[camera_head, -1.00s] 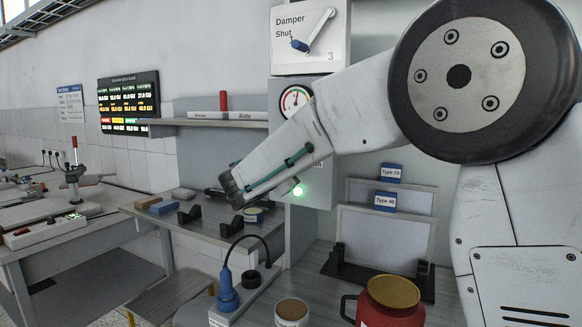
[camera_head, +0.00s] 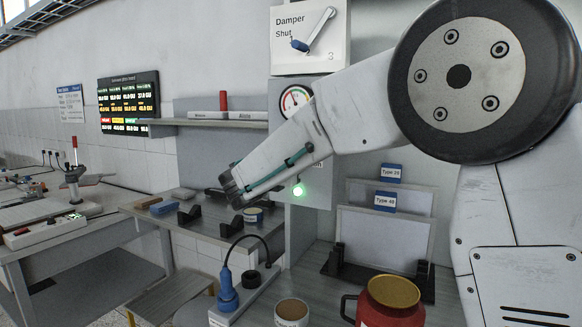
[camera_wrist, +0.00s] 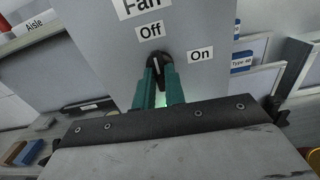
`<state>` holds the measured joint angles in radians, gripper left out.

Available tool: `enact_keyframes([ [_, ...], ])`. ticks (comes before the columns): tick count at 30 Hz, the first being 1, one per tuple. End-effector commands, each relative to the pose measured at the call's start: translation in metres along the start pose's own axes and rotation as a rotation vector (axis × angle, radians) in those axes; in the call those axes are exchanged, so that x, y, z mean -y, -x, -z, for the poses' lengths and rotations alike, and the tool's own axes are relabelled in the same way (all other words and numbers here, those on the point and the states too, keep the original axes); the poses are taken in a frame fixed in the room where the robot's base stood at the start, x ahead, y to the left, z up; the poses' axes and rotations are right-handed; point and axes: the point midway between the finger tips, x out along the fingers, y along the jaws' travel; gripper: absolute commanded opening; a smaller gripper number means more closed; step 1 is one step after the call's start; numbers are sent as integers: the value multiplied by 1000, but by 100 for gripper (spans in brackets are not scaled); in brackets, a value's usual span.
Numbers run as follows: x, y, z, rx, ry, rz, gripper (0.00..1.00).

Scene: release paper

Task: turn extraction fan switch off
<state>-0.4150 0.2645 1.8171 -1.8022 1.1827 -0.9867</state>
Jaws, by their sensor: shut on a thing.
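The black fan switch (camera_wrist: 155,59) sits on the grey panel under the "Fan" label in the wrist view. The "Off" label (camera_wrist: 150,32) is just above it and the "On" label (camera_wrist: 200,54) is to its right. The two teal fingers of my gripper (camera_wrist: 162,75) are shut on the switch from either side. They hide its lower part, so its exact pointing is hard to tell. In the head view my arm hides the switch; a green light (camera_head: 297,190) glows on the panel.
A damper lever (camera_head: 312,38) marked "Shut" and a round gauge (camera_head: 295,98) are above on the wall. Upright framed panels (camera_head: 385,240) stand right of the grey panel. A red mug (camera_head: 390,305) and a blue plug-like tool (camera_head: 228,292) are below my arm.

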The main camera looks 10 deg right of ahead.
Motion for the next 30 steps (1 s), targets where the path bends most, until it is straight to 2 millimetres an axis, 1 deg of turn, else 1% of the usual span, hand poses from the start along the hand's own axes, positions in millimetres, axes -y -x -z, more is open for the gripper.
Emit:
enact_keyframes([
  [6, 0, 0, 1, -2, 40, 1, 0],
  [18, 0, 0, 2, -2, 45, 0, 0],
  [19, 0, 0, 2, -2, 45, 0, 15],
  [20, 0, 0, 1, -2, 45, 0, 23],
  [21, 0, 0, 1, -2, 45, 0, 34],
  [30, 0, 2, 0, -1, 43, 0, 34],
])
